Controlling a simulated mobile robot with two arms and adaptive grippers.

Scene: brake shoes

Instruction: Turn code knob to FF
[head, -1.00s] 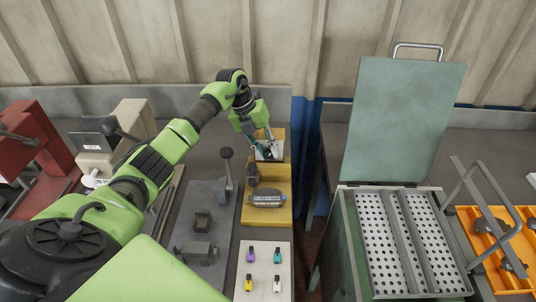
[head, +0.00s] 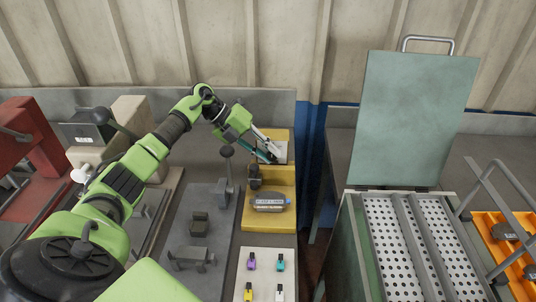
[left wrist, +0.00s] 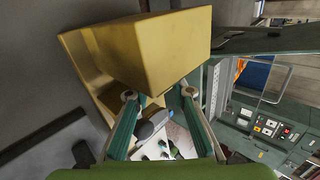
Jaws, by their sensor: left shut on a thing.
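My left gripper (head: 272,150) is at the raised rear part of the yellow stand (head: 262,222), its fingers slanting down to the right beside a pale plate (head: 281,149). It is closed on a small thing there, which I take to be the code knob. The knob and its markings are hidden by the fingers, so its setting cannot be read. In the left wrist view, the two teal-sided fingers (left wrist: 159,97) lie close to the yellow block (left wrist: 150,48), with a gap showing between them. My right gripper is not in view.
A grey-blue labelled part (head: 270,202) and a dark fixture (head: 255,178) sit on the stand. A white board (head: 266,268) with several coloured pieces lies in front. A grey plate with an upright lever (head: 227,170) stands left. An open green box (head: 350,255) stands right.

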